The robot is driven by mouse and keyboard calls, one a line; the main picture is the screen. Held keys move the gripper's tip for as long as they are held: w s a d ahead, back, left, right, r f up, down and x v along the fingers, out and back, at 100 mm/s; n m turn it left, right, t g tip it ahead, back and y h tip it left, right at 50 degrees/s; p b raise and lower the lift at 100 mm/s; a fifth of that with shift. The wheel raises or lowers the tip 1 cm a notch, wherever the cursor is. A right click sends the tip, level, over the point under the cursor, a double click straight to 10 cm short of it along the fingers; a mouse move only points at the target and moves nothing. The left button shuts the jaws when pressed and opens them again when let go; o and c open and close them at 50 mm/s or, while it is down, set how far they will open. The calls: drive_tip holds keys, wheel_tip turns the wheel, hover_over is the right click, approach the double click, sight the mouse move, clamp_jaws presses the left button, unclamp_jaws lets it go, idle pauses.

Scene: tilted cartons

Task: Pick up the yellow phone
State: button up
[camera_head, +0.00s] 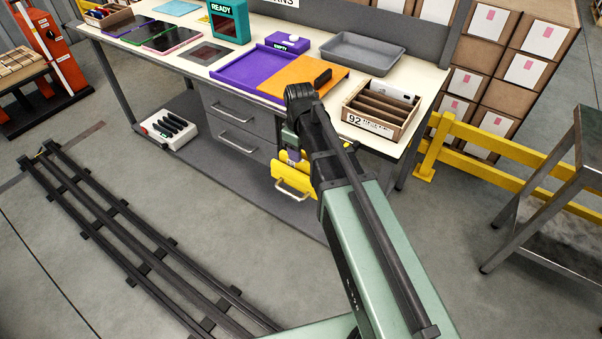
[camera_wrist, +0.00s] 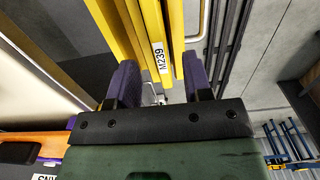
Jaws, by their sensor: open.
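I cannot make out a yellow phone in either view. A yellow drawer (camera_head: 296,187) with a pale handle is below the bench, partly hidden by my arm. Its yellow edges, with a label reading M239, show in the wrist view (camera_wrist: 178,35). My gripper (camera_head: 293,155) is at the drawer, mostly hidden behind my arm in the head view. In the wrist view my gripper (camera_wrist: 160,80) has its two purple fingers apart, with yellow edges seen beyond and between them. I see nothing held. The drawer's inside is not clearly visible.
The bench (camera_head: 180,62) holds a purple tray (camera_head: 250,72), an orange mat (camera_head: 300,78) with a dark object, a grey tray (camera_head: 362,54) and a wooden box (camera_head: 380,106). Grey drawers (camera_head: 236,120) are left of the yellow one. A yellow rail (camera_head: 510,152) stands at right.

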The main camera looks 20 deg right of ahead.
sight(301, 168)
wheel_tip(301, 168, down, 5)
drive_tip(key=b, duration=0.5)
drive_tip(key=shift+d+f, duration=0.1)
drive_tip(key=shift+f, duration=0.05)
drive_tip(key=shift+r, duration=0.2)
clamp_jaws()
drive_tip(key=shift+r+p, duration=0.15)
drive_tip(key=shift+p, duration=0.2)
